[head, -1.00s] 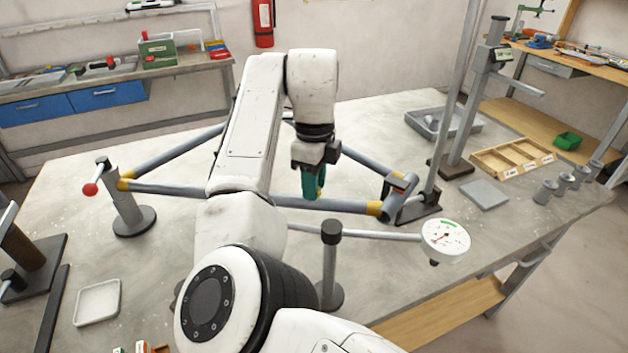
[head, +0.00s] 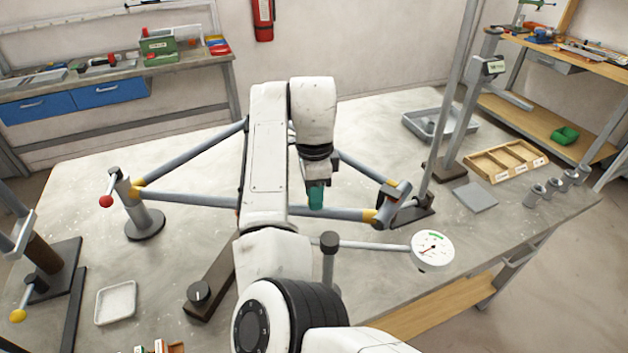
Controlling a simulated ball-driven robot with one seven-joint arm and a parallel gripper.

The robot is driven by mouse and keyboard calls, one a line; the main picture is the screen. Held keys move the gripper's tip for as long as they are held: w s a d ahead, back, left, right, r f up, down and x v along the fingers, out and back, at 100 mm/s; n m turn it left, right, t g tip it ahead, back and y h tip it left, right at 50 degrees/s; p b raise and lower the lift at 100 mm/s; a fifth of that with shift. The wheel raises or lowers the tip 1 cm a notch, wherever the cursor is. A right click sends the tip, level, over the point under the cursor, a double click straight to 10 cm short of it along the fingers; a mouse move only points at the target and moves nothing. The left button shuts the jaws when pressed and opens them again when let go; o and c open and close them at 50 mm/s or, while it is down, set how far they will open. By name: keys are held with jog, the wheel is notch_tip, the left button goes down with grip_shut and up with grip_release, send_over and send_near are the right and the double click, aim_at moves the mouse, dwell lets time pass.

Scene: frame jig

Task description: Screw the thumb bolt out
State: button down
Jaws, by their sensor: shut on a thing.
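My gripper (head: 316,186) hangs fingers down over the middle of the bench, by the lower tube of the grey frame (head: 190,196). It is shut on a small teal piece (head: 316,198), mostly a short upright block in this view. I cannot tell whether this piece is the thumb bolt or part of one. The frame's tubes have yellow bands at their ends. Its left end is at a post with a red-ball lever (head: 106,201), its right end at a grey tube joint (head: 390,203). My arm hides part of the frame.
A dial gauge (head: 432,250) on a rod from a dark-topped post (head: 329,262) stands front right. A dark bar with a round knob (head: 199,292) lies front left, beside a white tray (head: 115,303). A wooden tray (head: 505,158) and grey cups stand at the right.

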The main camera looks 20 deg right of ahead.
jog(key=n+p, duration=0.3)
jog(key=shift+r+n, duration=0.25)
jog(key=shift+n, duration=0.05)
jog(key=n+p, duration=0.3)
jog(key=shift+n+p, duration=0.3)
jog(key=shift+p, duration=0.05)
jog(key=n+p, duration=0.1)
jog(key=n, duration=0.1)
jog(key=shift+f+n+p, duration=0.1)
jog(key=shift+n+p, duration=0.25)
jog(key=shift+n, duration=0.05)
jog(key=n, duration=0.2)
jog(key=shift+f+n+p, duration=0.15)
jog(key=shift+n+p, duration=0.15)
jog(key=shift+n, duration=0.1)
jog(key=n, duration=0.3)
jog(key=shift+n, duration=0.3)
jog(key=n, duration=0.3)
jog(key=shift+n, duration=0.3)
jog(key=n, duration=0.3)
jog(key=shift+n, duration=2.1)
